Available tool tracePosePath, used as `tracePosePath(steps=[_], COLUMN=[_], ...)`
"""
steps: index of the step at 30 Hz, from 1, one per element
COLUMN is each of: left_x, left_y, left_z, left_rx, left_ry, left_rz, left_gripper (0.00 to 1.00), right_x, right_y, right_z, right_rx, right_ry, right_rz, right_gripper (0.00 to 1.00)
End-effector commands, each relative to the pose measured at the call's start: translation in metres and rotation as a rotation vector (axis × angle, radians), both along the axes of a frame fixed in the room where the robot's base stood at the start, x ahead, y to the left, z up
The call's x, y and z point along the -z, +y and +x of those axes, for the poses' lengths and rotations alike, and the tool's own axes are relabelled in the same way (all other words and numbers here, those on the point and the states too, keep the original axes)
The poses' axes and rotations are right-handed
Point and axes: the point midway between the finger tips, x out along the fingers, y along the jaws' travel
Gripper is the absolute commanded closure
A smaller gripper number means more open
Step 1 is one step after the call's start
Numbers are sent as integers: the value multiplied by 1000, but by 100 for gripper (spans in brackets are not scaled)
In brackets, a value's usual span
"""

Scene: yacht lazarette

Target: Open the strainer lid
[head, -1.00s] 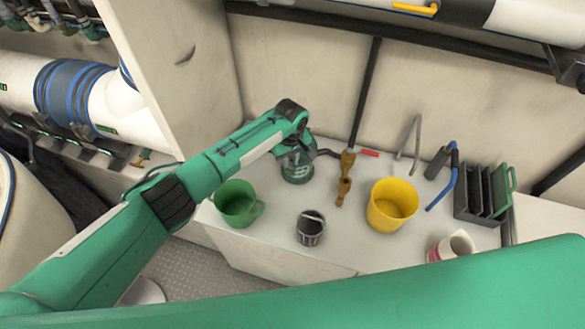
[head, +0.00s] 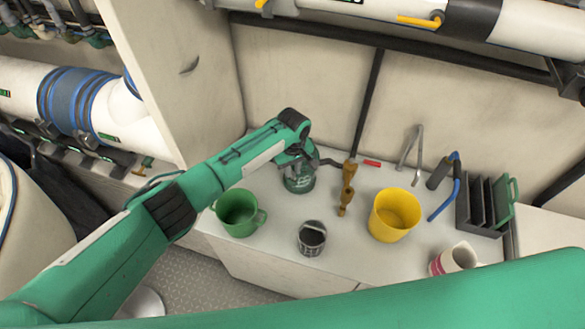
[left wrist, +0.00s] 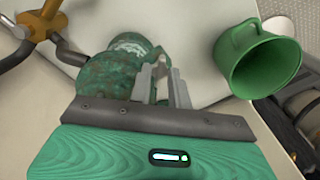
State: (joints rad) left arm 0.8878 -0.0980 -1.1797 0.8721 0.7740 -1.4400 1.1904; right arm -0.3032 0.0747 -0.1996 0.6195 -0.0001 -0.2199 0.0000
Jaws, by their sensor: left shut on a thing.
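The green strainer (head: 300,182) stands upright at the back left of the white worktop, with a dark pipe on its right side. Pale markings show on its body. In the left wrist view the strainer (left wrist: 118,72) lies just left of the fingertips. My left gripper (left wrist: 165,82) is shut on a thin part at the strainer's top, which I take to be the strainer lid; the fingers hide most of it. In the head view my left gripper (head: 293,156) is over the strainer and partly hidden by its own wrist. My right gripper is not in view.
A green mug (head: 238,215) and a dark strainer basket (head: 312,239) stand in front of the strainer.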

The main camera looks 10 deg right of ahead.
Motion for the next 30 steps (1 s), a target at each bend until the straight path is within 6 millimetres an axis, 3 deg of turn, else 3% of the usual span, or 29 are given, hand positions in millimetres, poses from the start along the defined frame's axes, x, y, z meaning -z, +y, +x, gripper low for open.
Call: tracePosePath(steps=[3, 4, 7, 30], left_x=[-8, -8, -8, -5], left_y=[-3, -3, -3, -3], left_z=[6, 6, 6, 2], left_rx=[2, 2, 2, 2], left_ry=[-20, -20, -18, -13], left_rz=[-10, -10, -9, -9], left_gripper=[100, 77, 60, 60], right_x=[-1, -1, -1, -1], right_y=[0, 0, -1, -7], right_z=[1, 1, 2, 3], right_rx=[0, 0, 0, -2], right_ry=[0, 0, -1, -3], right_rz=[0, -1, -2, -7], right_gripper=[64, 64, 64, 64])
